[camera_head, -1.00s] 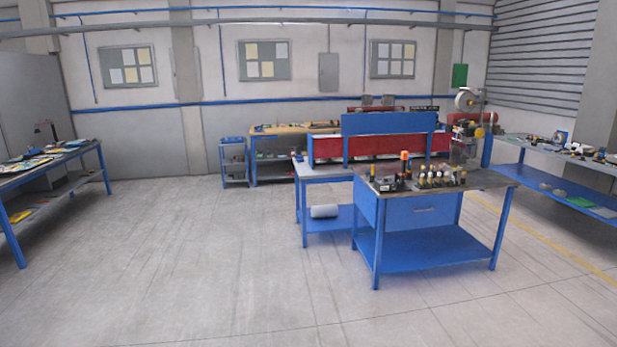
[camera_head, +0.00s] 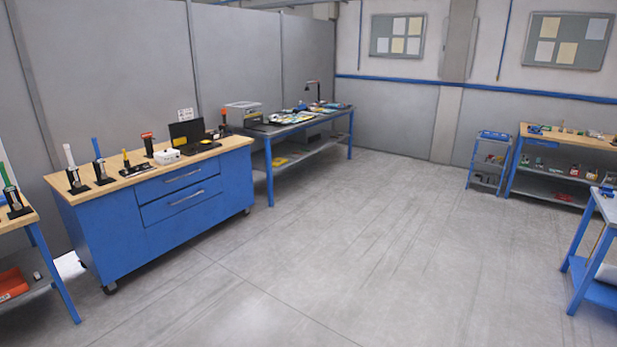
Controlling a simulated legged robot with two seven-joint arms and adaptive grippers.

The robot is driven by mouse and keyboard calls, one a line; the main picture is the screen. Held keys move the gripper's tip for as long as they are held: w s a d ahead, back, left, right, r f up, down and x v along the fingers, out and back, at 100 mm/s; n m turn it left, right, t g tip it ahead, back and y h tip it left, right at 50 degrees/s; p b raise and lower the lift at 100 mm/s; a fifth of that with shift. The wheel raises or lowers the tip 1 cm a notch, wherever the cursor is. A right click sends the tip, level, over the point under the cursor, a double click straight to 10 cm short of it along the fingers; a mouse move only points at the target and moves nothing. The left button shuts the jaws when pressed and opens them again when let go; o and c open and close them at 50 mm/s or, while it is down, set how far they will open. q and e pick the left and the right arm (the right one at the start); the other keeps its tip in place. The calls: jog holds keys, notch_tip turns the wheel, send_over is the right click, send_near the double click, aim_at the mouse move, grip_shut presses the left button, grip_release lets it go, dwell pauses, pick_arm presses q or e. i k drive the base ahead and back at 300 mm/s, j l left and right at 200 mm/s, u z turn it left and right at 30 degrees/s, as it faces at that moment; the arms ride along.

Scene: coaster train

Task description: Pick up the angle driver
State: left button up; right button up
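No gripper of mine shows in the head view. Several upright tools in black stands are on the wooden top of a blue drawer cabinet (camera_head: 180,205) at the left. They include a white-handled tool (camera_head: 70,160), a blue-handled tool (camera_head: 98,155), a yellow and black tool (camera_head: 127,162) and an orange-topped tool (camera_head: 148,140). A green-handled tool (camera_head: 8,185) stands on a bench at the left edge. They are too small to tell which, if any, is the angle driver.
A black laptop (camera_head: 187,136) and a white box (camera_head: 166,156) are on the cabinet. A blue-legged bench (camera_head: 268,160) stands behind it. A small blue shelf cart (camera_head: 491,160) and workbenches (camera_head: 562,138) are at the right. The middle floor (camera_head: 340,250) is clear.

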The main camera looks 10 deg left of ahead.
aim_at(224, 111)
jog(key=i+j+u, duration=0.35)
jog(key=i, duration=0.5)
jog(key=i+u, duration=0.3)
jog(key=i, duration=0.6)
